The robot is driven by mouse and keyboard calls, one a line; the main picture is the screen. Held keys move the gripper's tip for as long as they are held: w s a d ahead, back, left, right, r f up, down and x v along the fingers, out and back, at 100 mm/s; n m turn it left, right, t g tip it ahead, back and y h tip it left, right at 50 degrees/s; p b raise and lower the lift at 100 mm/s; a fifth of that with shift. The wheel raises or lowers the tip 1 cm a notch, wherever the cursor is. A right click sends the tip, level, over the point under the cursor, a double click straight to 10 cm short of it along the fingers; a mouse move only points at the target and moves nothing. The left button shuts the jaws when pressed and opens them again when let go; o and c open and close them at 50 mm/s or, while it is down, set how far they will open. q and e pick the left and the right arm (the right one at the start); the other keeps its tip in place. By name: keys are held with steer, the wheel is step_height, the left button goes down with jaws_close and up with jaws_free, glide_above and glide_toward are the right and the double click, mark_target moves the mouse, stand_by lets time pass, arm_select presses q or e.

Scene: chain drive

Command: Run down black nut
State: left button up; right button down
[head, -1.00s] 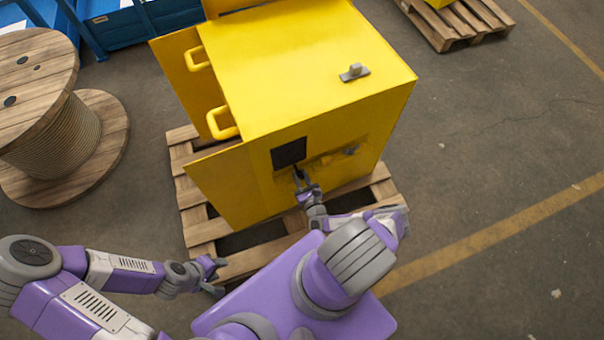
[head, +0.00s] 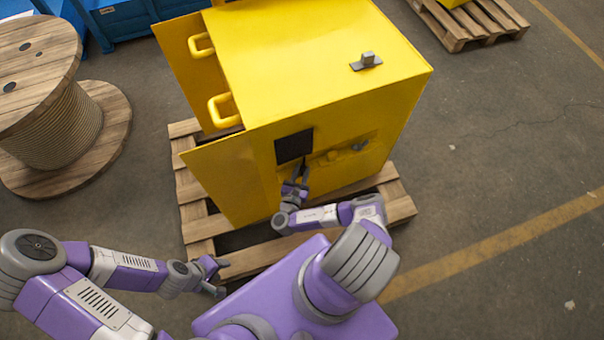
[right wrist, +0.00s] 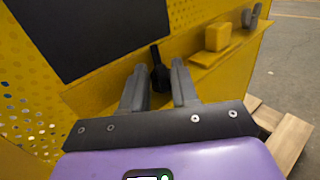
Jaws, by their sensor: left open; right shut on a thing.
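The black nut (right wrist: 160,76) shows in the right wrist view between the two grey fingers of my right gripper (right wrist: 158,82). A thin dark stem rises from it toward the yellow cabinet face. My right gripper (head: 300,172) is shut on the nut at the front of the yellow cabinet (head: 320,70), just below a black square panel (head: 293,146). In the head view the nut is too small to make out. My left gripper (head: 220,277) is open and empty, low at the left, in front of the pallet and apart from the cabinet.
A yellow ledge (right wrist: 206,60) with a yellow block (right wrist: 217,37) and grey parts (right wrist: 250,16) lies right of the nut. The cabinet stands on a wooden pallet (head: 400,203), its doors open at the left. A cable spool (head: 50,120) stands left. Floor at right is clear.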

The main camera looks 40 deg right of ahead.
stand_by(0.4)
steer(key=c, duration=1.1)
jaws_free()
steer(key=shift+r, duration=0.15)
step_height(320, 180, up, 10)
steer(key=p, duration=0.4)
